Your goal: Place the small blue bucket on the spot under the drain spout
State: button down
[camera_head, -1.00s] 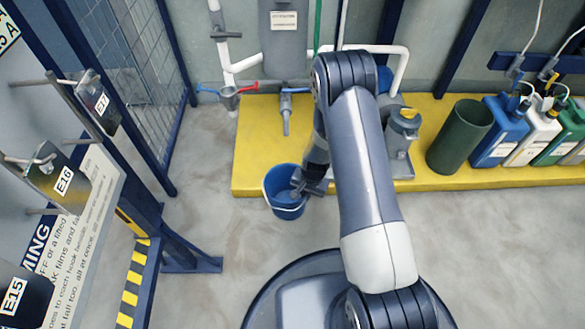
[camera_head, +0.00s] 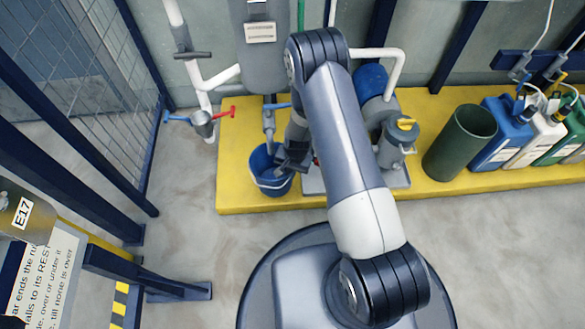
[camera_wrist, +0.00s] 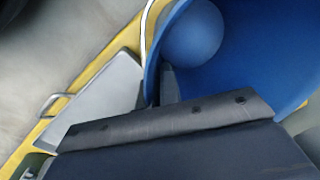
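The small blue bucket (camera_head: 272,181) is in front of and partly below the drain spout (camera_head: 268,126), over the left part of the yellow platform (camera_head: 232,184). My gripper (camera_head: 286,163) is at the bucket's right side and appears shut on its rim. In the wrist view, the bucket's blue inside (camera_wrist: 255,60) fills the upper right, with a dark finger (camera_wrist: 167,84) at its wall. The bucket looks upright; I cannot tell whether its base touches the platform. The marked spot is not visible.
A grey pump (camera_head: 393,150) on a base plate stands right of the bucket. A dark green bin (camera_head: 460,142) and several jugs (camera_head: 503,130) stand farther right. A small cup-shaped fitting with red and blue handles (camera_head: 203,124) is at the left. A mesh fence (camera_head: 95,80) borders the left.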

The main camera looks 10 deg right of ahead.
notch_tip(320, 180, down, 2)
jog(key=shift+f+b, duration=0.15)
jog(key=shift+b, duration=0.2)
jog(key=c, duration=2.1)
grip_release()
jog(key=shift+f, duration=0.1)
jog(key=o, duration=0.5)
jog(key=r+p, duration=0.1)
jog(key=r, duration=0.3)
jog(key=r+p, duration=0.2)
jog(key=r, duration=0.2)
jog(key=d+r+p, duration=0.1)
jog(key=r+p, duration=0.1)
jog(key=r, duration=0.2)
jog(key=shift+s+d+r, duration=0.1)
jog(key=shift+s+r, duration=0.1)
jog(key=shift+s, duration=0.05)
